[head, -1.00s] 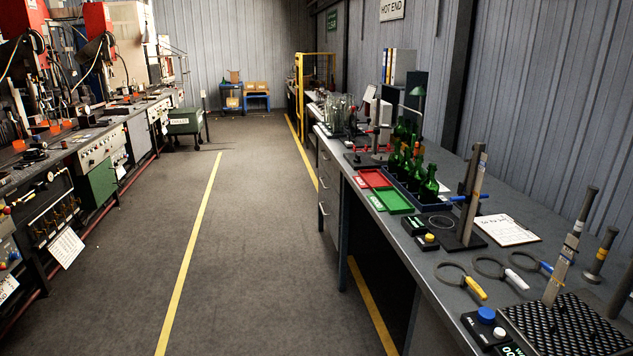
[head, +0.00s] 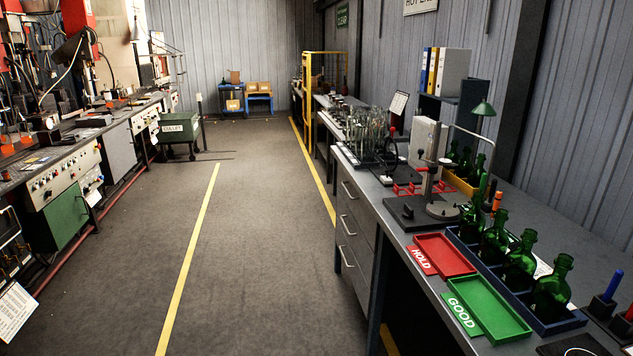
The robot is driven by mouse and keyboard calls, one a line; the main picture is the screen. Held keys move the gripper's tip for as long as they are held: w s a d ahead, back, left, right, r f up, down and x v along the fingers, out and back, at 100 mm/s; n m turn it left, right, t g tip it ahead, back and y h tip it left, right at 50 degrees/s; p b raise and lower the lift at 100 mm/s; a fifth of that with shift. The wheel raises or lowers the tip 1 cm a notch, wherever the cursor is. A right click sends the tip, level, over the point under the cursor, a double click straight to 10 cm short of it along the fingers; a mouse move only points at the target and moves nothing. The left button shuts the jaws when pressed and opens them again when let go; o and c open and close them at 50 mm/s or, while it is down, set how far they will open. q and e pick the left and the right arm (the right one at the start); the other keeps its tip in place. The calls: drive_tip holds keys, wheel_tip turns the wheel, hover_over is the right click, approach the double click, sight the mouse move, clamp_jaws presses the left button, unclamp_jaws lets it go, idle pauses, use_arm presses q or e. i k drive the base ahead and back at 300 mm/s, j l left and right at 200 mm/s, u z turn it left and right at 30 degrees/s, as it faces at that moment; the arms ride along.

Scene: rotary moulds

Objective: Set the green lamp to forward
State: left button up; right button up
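A desk lamp with a green shade (head: 483,108) stands on the right-hand workbench, near the wall. Its thin grey arm curves over the back of the bench, beside several green bottles. No setting or control of the lamp can be made out. Control panels with knobs (head: 62,178) line the machines on the left, but their markings are too small to read. Neither of my grippers is in view.
The grey workbench (head: 405,218) runs along the right, with a red HOLD tray (head: 446,255), a green GOOD tray (head: 492,308) and a bottle crate. A green cullet cart (head: 180,127) stands at left. The aisle floor (head: 260,230) is clear.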

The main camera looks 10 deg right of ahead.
sight(485, 109)
drive_tip(key=i+j+z, duration=0.1)
drive_tip(key=i+z, duration=0.35)
drive_tip(key=i+j+z, duration=0.25)
drive_tip(key=i+z, duration=0.15)
drive_tip(key=i+j+z, duration=0.85)
drive_tip(key=k+j, duration=0.05)
drive_tip(key=j, duration=0.05)
